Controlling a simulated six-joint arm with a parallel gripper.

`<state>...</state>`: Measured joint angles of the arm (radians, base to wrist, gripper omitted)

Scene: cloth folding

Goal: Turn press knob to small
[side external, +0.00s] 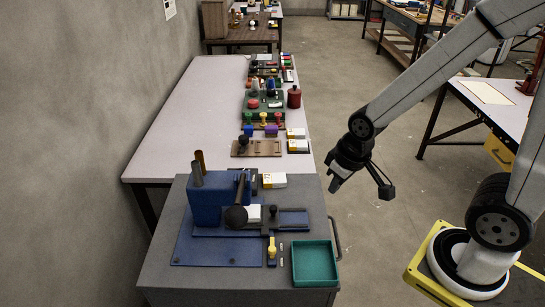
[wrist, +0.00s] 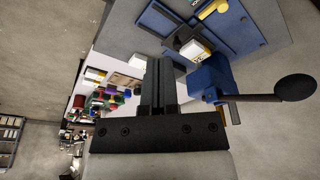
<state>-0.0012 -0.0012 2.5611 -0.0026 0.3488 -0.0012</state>
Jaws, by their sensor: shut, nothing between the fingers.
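The blue press (side external: 206,207) stands on a grey cabinet, with a lever ending in a black ball (side external: 236,216). In the wrist view the press body (wrist: 205,82) and the lever's ball (wrist: 296,88) are at the right. A small yellow knob (side external: 271,247) sits on a dark plate at the front of the press base; it also shows in the wrist view (wrist: 212,8) at the top. My gripper (side external: 336,184) is shut and empty, in the air to the right of the cabinet, apart from the knob and press.
An empty teal tray (side external: 315,262) lies right of the knob. A white and yellow box (side external: 273,180) is behind the press base. The long table (side external: 190,115) behind carries several coloured items along its right side. Open floor lies between cabinet and arm.

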